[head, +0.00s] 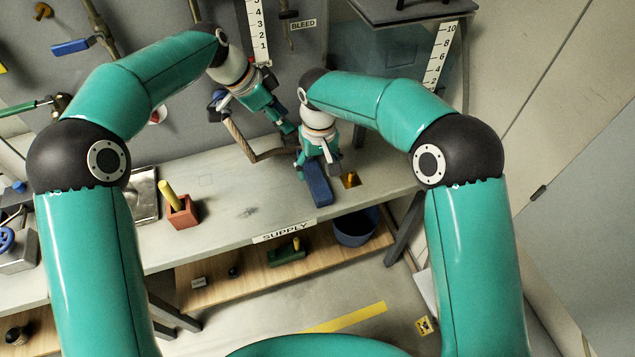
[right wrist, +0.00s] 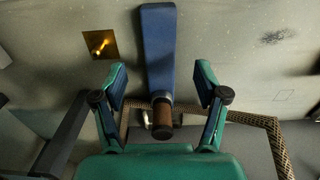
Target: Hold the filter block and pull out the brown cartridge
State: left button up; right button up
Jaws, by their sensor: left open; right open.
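The filter block looks to be the long blue block (head: 318,190) on the bench near its front edge. In the right wrist view the block (right wrist: 158,45) points away from me, and the brown cartridge (right wrist: 162,122) sticks out of its near end. My right gripper (head: 318,160) is open over that end. In the right wrist view its fingers (right wrist: 160,70) stand apart on both sides of the block, with gaps visible. My left gripper (head: 284,124) is open, behind and left of the block. The cartridge is hidden in the head view.
A bent braided hose (head: 253,158) runs close by both grippers. A brass square fitting (head: 350,180) lies right of the block. A red box (head: 181,212) with a yellow handle stands further left. A lower shelf (head: 240,287) and a blue bin (head: 356,228) are below.

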aim_at(318, 183)
notch_tip(318, 183, down, 7)
jog(key=shift+f, duration=0.1)
jog(key=shift+c, duration=0.2)
jog(key=c, duration=1.3)
dwell(0.5)
